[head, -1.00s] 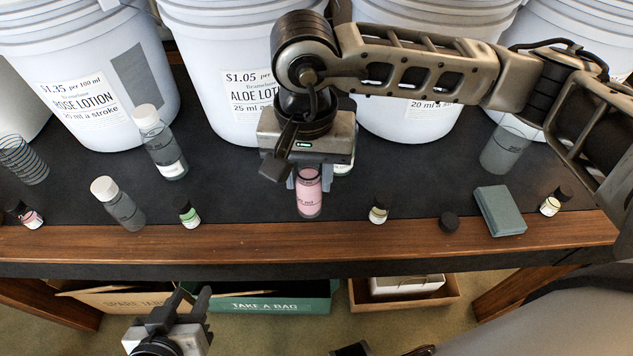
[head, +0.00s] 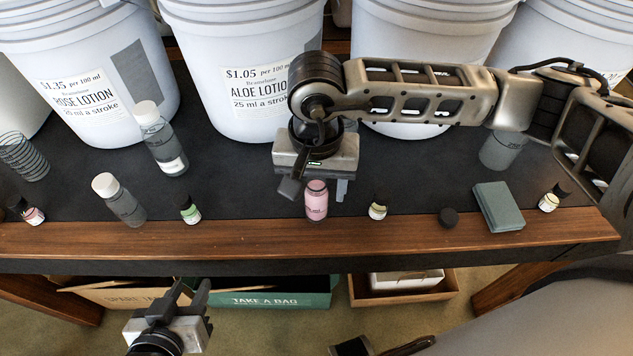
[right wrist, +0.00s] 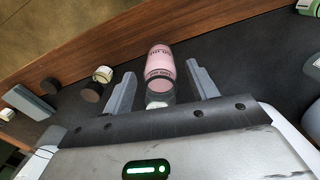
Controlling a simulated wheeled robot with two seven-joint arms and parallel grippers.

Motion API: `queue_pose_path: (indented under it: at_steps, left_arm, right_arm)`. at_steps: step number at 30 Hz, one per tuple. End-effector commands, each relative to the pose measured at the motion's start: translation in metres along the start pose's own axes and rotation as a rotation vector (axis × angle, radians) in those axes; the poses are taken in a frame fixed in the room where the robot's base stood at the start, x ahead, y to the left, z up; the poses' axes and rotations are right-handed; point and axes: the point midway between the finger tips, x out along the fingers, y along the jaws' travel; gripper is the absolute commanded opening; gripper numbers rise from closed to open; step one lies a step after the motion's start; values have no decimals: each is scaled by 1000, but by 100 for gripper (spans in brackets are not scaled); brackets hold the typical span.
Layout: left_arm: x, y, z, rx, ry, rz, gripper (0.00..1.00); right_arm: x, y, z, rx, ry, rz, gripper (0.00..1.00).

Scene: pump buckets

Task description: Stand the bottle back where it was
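The pink bottle (head: 316,203) stands upright on the dark tabletop near its wooden front edge. No cap shows on it; its upper part is clear. My right gripper (head: 318,188) is open, with its fingers on either side of the bottle. In the right wrist view, the bottle (right wrist: 159,62) lies between the open fingers (right wrist: 162,76) with a gap on each side. My left gripper (head: 188,292) is empty and open, low in front of the table.
Small vials, green (head: 190,210) and yellow (head: 378,208), stand to either side. A black cap (head: 448,218) and grey-green block (head: 498,207) lie at right. White-capped bottles (head: 160,140) (head: 118,200) stand at left. White buckets (head: 237,60) line the back.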

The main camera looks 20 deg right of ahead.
Motion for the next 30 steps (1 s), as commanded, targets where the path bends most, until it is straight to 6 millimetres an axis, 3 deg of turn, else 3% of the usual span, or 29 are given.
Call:
queue_pose_path:
  at_steps: [11, 24, 30]
  left_arm:
    - [-4, 0, -6, 5, 3, -2, 36]
    - [1, 0, 4, -5, -2, 2, 36]
    - [0, 1, 0, -8, 7, 4, 36]
  right_arm:
    - [-8, 0, 0, 0, 1, -2, 58]
    - [-96, -1, 0, -1, 3, -3, 58]
    - [-119, 0, 0, 1, 1, -1, 58]
